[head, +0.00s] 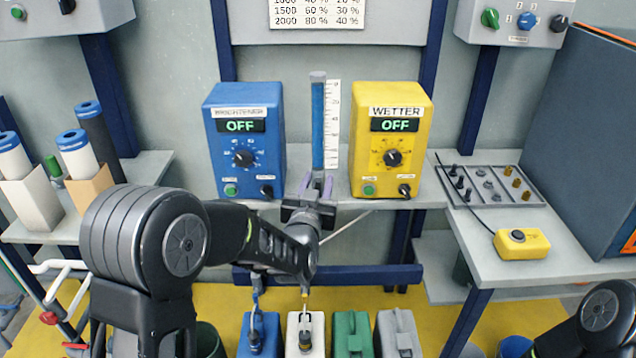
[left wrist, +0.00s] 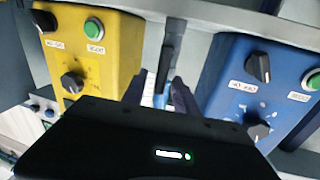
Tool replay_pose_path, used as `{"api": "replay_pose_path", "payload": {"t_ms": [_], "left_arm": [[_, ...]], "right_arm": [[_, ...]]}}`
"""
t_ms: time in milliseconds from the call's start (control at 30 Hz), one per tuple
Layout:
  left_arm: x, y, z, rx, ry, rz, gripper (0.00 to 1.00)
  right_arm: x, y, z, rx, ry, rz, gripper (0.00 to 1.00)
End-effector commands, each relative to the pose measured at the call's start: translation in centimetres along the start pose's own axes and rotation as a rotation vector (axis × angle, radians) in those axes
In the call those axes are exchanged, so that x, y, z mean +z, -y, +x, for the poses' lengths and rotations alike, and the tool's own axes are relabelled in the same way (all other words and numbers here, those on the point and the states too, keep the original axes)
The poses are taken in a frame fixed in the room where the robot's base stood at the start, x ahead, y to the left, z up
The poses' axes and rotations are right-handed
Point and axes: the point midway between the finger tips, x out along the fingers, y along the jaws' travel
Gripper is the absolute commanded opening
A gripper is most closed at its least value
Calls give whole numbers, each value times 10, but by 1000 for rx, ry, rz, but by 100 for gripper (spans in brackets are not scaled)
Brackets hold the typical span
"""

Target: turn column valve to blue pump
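A blue-filled measuring column (head: 318,125) with a white scale stands between the blue pump (head: 244,185) and the yellow pump (head: 420,150). Both displays read OFF. My left gripper (head: 316,187) is at the foot of the column, its two fingers apart. In the left wrist view the left gripper (left wrist: 168,95) shows its fingers on either side of the column's dark lower part, with the yellow pump (left wrist: 92,55) left and the blue pump (left wrist: 262,85) right. My right gripper is not in view.
The shelf (head: 455,190) carries the pumps. A tray of small parts (head: 490,187) and a yellow button box (head: 521,244) lie at right. Several coloured canisters, one green (head: 352,335), stand below. White tubes with blue caps (head: 76,150) stand at left.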

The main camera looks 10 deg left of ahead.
Motion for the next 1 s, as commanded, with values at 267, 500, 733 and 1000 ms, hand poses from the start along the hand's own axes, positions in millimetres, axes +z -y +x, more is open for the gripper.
{"api": "replay_pose_path", "payload": {"t_ms": [267,500,733,1000], "left_arm": [[0,0,0,0,0,0,23],[0,0,0,0,1,0,3],[0,0,-1,0,1,0,0],[0,0,-1,0,1,2,0]], "right_arm": [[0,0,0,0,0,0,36],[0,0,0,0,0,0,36],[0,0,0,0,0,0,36],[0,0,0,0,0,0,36]]}}
